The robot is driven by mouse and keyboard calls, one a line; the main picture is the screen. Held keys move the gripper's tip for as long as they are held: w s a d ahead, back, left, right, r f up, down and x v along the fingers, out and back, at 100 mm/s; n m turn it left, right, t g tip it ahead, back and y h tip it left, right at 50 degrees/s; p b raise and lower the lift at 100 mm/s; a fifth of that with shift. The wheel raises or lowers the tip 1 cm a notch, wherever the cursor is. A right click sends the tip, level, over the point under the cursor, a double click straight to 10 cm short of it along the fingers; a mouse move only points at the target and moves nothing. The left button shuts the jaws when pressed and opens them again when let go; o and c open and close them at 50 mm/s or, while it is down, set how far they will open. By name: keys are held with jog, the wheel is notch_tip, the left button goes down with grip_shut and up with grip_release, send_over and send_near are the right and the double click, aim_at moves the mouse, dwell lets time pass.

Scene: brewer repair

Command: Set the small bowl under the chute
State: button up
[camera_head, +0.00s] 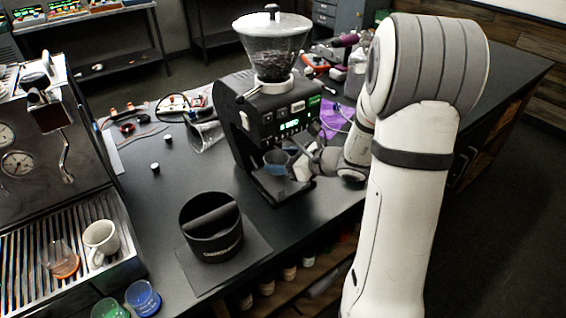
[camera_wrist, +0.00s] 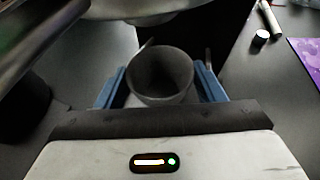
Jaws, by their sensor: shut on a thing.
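The small bowl is round and dark grey. In the wrist view the bowl (camera_wrist: 160,76) sits between the two blue-padded fingers of my gripper (camera_wrist: 160,88), its opening facing up towards the camera. In the head view my gripper (camera_head: 287,163) reaches in from the right at the front of the black grinder (camera_head: 262,125), below its lit display. The bowl's dark bluish side partly shows there, above the grinder's base. The chute is hard to make out in the head view. I cannot tell whether the bowl touches the base.
A black knock box (camera_head: 211,228) stands on a mat left of the grinder. An espresso machine (camera_head: 60,170) with a white mug (camera_head: 101,240) on its grate is at far left. A clear hopper (camera_head: 272,50) tops the grinder. A purple cloth (camera_head: 337,116) lies behind my arm.

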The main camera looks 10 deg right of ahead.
jog(key=shift+f, duration=0.65)
jog(key=shift+f, duration=0.25)
jog(key=o, duration=0.8)
jog(key=shift+r, duration=0.1)
jog(key=shift+o, duration=0.2)
jog(key=shift+r, duration=0.1)
jog(key=shift+d+r, duration=0.1)
jog(key=shift+r, duration=0.05)
jog(key=v, duration=1.2)
